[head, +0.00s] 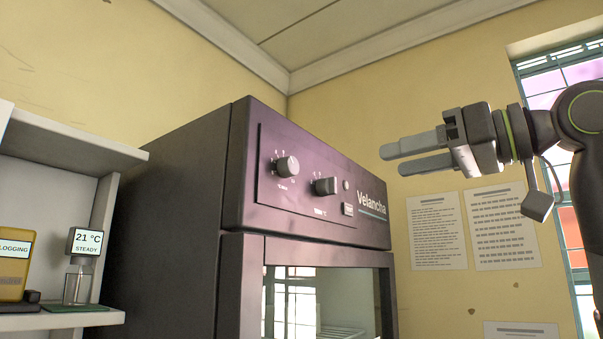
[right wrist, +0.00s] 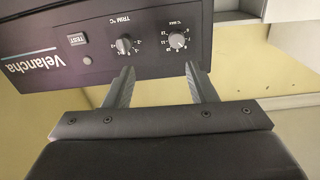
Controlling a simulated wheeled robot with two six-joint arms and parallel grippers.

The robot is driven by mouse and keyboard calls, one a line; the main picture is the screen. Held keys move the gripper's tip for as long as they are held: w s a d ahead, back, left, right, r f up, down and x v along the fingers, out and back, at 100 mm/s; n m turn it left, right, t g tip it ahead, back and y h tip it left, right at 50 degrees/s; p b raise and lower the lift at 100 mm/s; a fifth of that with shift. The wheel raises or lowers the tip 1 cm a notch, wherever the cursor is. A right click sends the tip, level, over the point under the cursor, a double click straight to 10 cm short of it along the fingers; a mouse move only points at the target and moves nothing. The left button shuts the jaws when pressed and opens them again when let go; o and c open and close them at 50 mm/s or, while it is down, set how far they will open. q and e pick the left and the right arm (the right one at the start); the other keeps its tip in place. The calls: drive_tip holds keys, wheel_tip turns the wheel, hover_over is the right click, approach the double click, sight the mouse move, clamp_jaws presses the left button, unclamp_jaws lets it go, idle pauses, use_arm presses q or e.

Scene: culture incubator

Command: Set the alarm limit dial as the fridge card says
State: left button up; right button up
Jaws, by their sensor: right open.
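The dark Velancha incubator (head: 240,200) has two dials on its upper panel. The left dial (head: 287,166) has a ring of numbers and a small label that seems to read "°C MAX"; it also shows in the right wrist view (right wrist: 178,40). The other dial (head: 325,186), labelled "TRIM °C", also shows in the right wrist view (right wrist: 124,44). My right gripper (head: 393,160) is open and empty, to the right of the panel and apart from it. In the right wrist view its fingers (right wrist: 159,72) point towards the dials. I cannot identify a fridge card. My left gripper is out of view.
A TEST button (head: 348,209) sits beside the trim dial, with a small round lamp above. A shelf (head: 60,318) at left holds a yellow logger (head: 14,265) and a bottle with a 21 °C display (head: 87,242). Printed sheets (head: 437,232) hang on the wall.

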sight(294, 166)
drive_tip(key=shift+n, duration=0.5)
drive_tip(key=p+x, duration=0.2)
drive_tip(key=x, duration=0.3)
drive_tip(key=s+a+r+p+x, duration=0.1)
drive_tip(key=p+x, duration=0.1)
drive_tip(key=x, duration=0.3)
drive_tip(key=s+p+x, duration=0.1)
drive_tip(key=p+x, duration=0.1)
drive_tip(key=x, duration=0.3)
drive_tip(key=shift+s+a+r+p, duration=0.25)
drive_tip(key=shift+a+r+p, duration=0.1)
drive_tip(key=shift+r, duration=0.05)
drive_tip(key=shift+w+a+f, duration=0.1)
drive_tip(key=shift+w+a, duration=0.2)
drive_tip(key=shift+a, duration=0.05)
drive_tip(key=c, duration=1)
drive_tip(key=shift+o, duration=0.2)
